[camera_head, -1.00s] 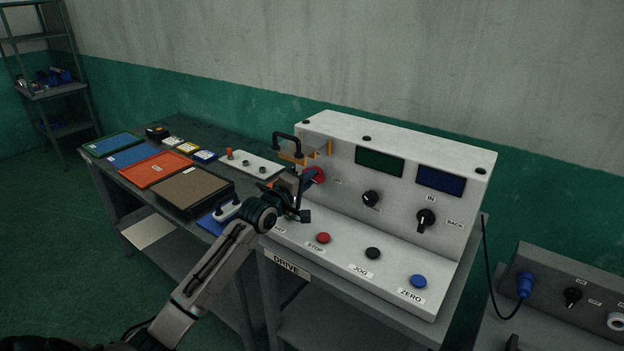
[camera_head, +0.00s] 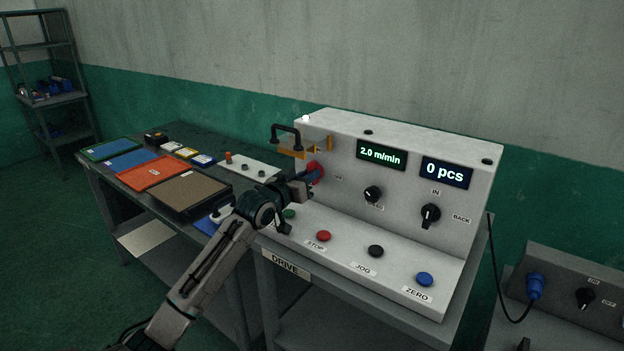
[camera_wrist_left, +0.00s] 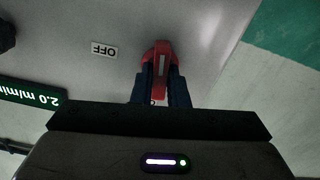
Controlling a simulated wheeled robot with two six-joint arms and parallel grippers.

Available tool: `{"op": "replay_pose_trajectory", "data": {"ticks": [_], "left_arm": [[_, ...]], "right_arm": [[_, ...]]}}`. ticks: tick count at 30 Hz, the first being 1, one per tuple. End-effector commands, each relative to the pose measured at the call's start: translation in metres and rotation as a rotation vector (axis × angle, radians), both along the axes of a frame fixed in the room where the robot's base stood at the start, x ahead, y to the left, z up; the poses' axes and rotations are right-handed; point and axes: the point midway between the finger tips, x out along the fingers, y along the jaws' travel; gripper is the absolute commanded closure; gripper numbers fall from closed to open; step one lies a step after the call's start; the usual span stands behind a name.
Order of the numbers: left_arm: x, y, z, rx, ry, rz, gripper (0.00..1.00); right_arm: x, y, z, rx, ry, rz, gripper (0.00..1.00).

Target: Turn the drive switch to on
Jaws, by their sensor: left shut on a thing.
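The drive switch is a red rotary knob (camera_head: 316,172) on the upright face of the white drive panel (camera_head: 340,215). In the left wrist view the red knob (camera_wrist_left: 160,50) has a pale line along its bar, and an OFF label (camera_wrist_left: 104,50) lies off to its left, with the bar not pointing at it. My left gripper (camera_head: 308,178) is shut on the knob, with dark fingers (camera_wrist_left: 162,84) on either side of its bar. The displays are lit, reading 2.0 m/min (camera_head: 381,155) and 0 pcs (camera_head: 445,172). My right gripper is not in view.
An orange bracket with a black handle (camera_head: 288,142) sits at the panel's left end, close to my gripper. Red, black and blue buttons line the sloped front. Colored trays (camera_head: 153,172) lie on the table at left. Another grey panel (camera_head: 575,290) stands at right.

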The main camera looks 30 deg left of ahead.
Motion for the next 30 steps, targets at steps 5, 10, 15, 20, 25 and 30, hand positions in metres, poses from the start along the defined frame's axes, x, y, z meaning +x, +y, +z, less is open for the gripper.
{"op": "replay_pose_trajectory", "data": {"ticks": [5, 10, 15, 20, 25, 30], "left_arm": [[-0.001, -0.001, -0.003, 0.139, -0.014, -0.001, 0.84], [-0.001, -0.001, -0.004, 0.131, -0.009, -0.001, 0.65], [-0.001, -0.001, -0.006, 0.128, -0.005, -0.002, 0.65], [-0.009, 0.001, -0.006, 0.128, -0.001, 0.000, 0.65], [-0.026, 0.002, -0.003, 0.131, -0.003, -0.002, 0.65], [-0.043, 0.003, -0.001, 0.132, -0.006, 0.000, 0.65]], "right_arm": [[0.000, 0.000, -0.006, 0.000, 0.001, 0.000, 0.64], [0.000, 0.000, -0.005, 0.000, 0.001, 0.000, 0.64], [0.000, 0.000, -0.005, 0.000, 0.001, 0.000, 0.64], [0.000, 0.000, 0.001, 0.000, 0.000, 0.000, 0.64], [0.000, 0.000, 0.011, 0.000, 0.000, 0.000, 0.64], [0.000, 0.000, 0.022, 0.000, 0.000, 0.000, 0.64]]}}
